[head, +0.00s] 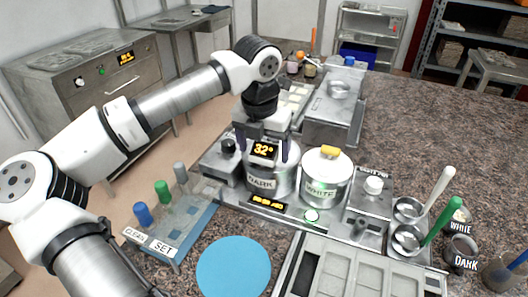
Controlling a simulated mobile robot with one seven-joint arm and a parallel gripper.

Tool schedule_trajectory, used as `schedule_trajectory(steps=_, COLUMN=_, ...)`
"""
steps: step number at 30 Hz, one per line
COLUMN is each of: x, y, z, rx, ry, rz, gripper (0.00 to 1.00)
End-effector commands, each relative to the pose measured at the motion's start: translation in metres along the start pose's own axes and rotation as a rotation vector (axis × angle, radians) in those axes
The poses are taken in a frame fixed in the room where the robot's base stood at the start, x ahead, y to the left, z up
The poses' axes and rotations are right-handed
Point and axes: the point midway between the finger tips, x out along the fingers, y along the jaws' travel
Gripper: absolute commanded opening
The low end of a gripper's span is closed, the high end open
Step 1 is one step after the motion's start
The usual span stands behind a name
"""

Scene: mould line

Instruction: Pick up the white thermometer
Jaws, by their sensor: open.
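A small black display reading 32° (264,150) stands above the pot labelled DARK (268,180); it looks like a thermometer head. My gripper (265,152) is open and points down over this pot, with its dark fingers on either side of the display. I cannot tell whether they touch it.
A blue rack labelled CLEAN and SET (172,240) holds blue, green and grey handles at left. A blue disc (234,268) and a mould tray (350,275) lie in front. Small bowls with white and green spatulas (440,220) stand right. The far right counter is bare.

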Motion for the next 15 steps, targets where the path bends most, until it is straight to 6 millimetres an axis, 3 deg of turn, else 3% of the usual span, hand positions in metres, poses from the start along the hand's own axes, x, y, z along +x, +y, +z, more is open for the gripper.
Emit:
schedule_trajectory(steps=4, x=0.0117, y=-0.0003, z=0.0, rx=0.0, ry=0.0, rz=-0.001, gripper=0.82)
schedule_trajectory(steps=11, x=0.0136, y=-0.0002, z=0.0, rx=0.0, ry=-0.001, rz=0.001, gripper=0.81)
schedule_trajectory(steps=15, x=0.0134, y=-0.0001, z=0.0, rx=0.0, ry=0.0, rz=0.001, gripper=0.62)
